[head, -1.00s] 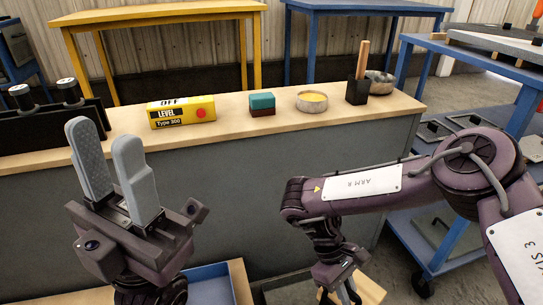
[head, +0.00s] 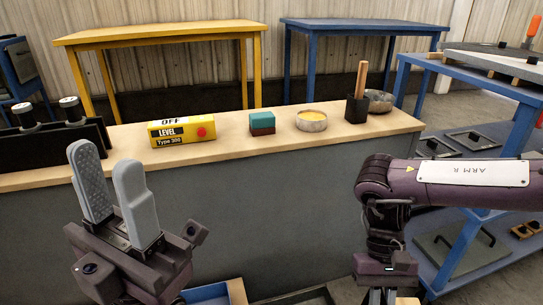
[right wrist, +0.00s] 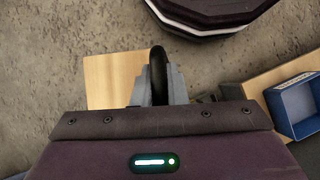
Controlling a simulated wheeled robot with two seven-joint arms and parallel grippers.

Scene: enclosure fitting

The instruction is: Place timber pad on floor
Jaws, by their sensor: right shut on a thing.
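The timber pad (right wrist: 108,78) is a pale wooden block in the right wrist view, with rough grey floor (right wrist: 60,50) around it in the picture. My right gripper (right wrist: 158,82) is shut on it, with a dark rounded piece between the fingers. I cannot tell whether the pad touches the floor. In the head view my right gripper (head: 378,297) is at the bottom edge, and only a sliver of the pad (head: 407,301) shows. My left gripper (head: 115,195) is raised, open and empty, in front of the bench.
A bench (head: 345,128) carries a yellow level box (head: 182,131), a teal and brown block (head: 262,123), a round tin (head: 311,120) and a black holder (head: 356,110). A blue trolley (head: 465,255) stands right. A blue bin (right wrist: 297,105) sits on wood near the pad.

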